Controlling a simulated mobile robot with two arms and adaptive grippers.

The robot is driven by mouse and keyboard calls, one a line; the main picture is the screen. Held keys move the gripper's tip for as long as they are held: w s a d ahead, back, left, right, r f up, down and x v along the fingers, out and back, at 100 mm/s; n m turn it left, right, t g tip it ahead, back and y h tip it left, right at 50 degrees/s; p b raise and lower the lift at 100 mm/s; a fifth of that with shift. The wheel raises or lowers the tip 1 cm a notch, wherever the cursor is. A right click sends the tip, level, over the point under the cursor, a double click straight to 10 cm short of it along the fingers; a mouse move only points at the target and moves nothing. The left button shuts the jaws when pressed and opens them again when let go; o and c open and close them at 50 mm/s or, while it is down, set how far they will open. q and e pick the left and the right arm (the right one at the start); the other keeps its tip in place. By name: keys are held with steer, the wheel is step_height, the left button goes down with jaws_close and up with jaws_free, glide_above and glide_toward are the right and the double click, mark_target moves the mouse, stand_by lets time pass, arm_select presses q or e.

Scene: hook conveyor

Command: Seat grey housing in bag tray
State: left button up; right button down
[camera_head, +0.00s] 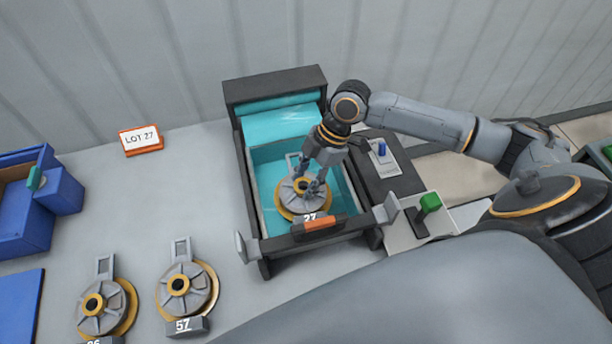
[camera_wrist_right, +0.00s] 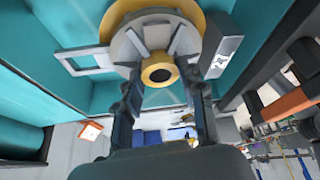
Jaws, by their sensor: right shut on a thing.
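The grey housing (camera_head: 289,204), with a gold rim, a gold centre and a tag reading 27, is inside the teal-lined bag tray (camera_head: 355,206). My right gripper (camera_head: 303,188) reaches down into the tray and is shut on the housing near its hub. In the right wrist view the housing (camera_wrist_right: 128,48) fills the top, with the two fingers of the right gripper (camera_wrist_right: 161,95) on either side of its gold centre. Whether the housing rests on the tray floor is hard to tell. My left gripper is not in view.
Two similar housings tagged 57 (camera_head: 187,285) and another number (camera_head: 108,305) stand at the lower left. A LOT 27 sign (camera_head: 141,139) stands behind them. Blue bins (camera_head: 62,190) are at the far left. A green-knobbed lever (camera_head: 430,202) is right of the tray.

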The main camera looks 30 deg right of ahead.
steer(key=shift+f, duration=0.45)
steer(key=c, duration=0.7)
jaws_free()
steer(key=v, duration=1.2)
